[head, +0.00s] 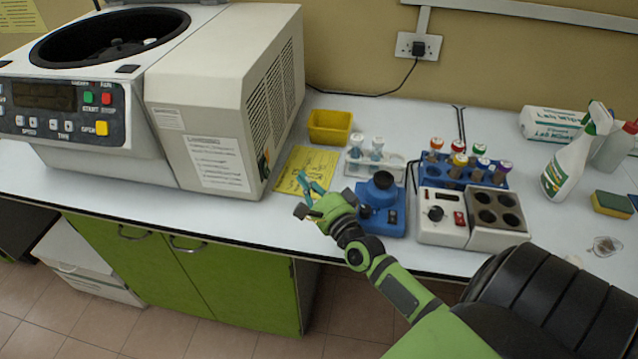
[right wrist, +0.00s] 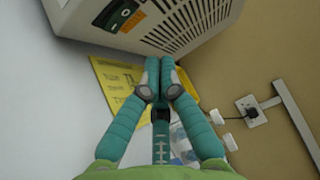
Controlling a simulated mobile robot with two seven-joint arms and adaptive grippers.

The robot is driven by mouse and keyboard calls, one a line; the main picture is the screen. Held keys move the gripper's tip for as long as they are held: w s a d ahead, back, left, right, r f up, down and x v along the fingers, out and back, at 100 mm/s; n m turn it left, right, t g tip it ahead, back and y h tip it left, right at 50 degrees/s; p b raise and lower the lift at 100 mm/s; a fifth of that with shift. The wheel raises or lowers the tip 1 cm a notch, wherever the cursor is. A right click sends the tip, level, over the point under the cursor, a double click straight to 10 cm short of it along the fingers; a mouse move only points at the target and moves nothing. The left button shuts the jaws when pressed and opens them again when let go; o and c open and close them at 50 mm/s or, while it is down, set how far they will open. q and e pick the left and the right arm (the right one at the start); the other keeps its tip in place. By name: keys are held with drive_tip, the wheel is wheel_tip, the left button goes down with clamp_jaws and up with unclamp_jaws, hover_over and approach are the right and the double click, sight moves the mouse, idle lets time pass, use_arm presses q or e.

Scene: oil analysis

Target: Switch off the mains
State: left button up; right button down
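The white centrifuge (head: 225,100) stands at the left of the bench with its lid open and its bowl showing. Low on its right side is a small dark panel (head: 263,163). My right gripper (head: 308,184) is in front of that side, apart from the panel. In the right wrist view its teal fingers (right wrist: 160,62) are together with nothing visible between them, pointing towards the centrifuge's vented side. My left gripper is out of view.
A yellow sheet (head: 305,168) and yellow tray (head: 330,126) lie beside the centrifuge. A blue mixer (head: 381,208), a tube rack (head: 468,172) and a heating block (head: 498,212) stand to the right. A black plug (head: 419,48) sits in the wall socket.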

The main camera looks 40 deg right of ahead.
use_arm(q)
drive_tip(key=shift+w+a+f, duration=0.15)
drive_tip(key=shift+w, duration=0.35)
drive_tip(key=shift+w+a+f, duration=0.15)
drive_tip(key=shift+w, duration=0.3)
use_arm(e)
drive_tip(key=s, duration=0.3)
drive_tip(key=shift+s+a+r, duration=0.15)
drive_tip(key=shift+s, duration=0.05)
